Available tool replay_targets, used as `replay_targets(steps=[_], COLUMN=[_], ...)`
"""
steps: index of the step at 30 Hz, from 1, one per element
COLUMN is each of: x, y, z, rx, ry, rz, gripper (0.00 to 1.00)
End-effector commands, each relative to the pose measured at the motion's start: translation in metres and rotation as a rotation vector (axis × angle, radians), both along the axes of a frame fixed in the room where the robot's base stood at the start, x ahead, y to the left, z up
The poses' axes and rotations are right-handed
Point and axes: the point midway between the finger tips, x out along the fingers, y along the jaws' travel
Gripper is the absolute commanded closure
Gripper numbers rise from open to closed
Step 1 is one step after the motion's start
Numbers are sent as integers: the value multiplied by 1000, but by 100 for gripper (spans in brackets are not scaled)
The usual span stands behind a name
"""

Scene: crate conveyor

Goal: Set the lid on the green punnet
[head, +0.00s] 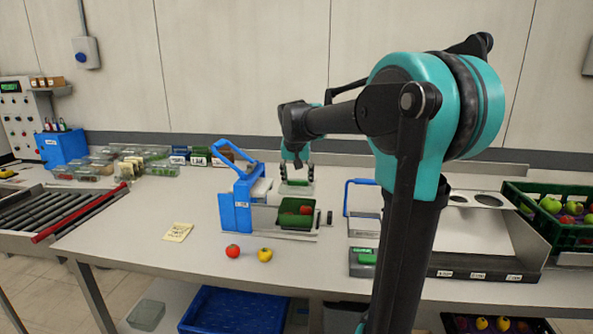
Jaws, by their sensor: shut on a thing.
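The green punnet (289,220) sits on the grey and white stand of the blue-handled bench device, with red fruit (305,210) showing inside it. My gripper (297,176) points down behind and above the punnet in the picture. It is shut on a flat, pale, clear lid (296,189). The lid looks roughly level and apart from the punnet; its exact height is hard to tell. The punnet's top looks uncovered.
The blue-handled device (236,212) stands left of the punnet. A blue-framed rack (348,200) stands to the right. A red tomato (232,251) and a yellow fruit (265,254) lie in front. A green crate (570,237) of fruit is at far right.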

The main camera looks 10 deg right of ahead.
Motion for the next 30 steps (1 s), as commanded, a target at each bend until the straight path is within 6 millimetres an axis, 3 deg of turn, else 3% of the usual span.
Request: replay_targets(steps=[21,30], x=[-1,-1], y=[0,0], z=[-62,-69], rx=[0,0], ry=[0,0], rz=[0,0], gripper=[52,52])
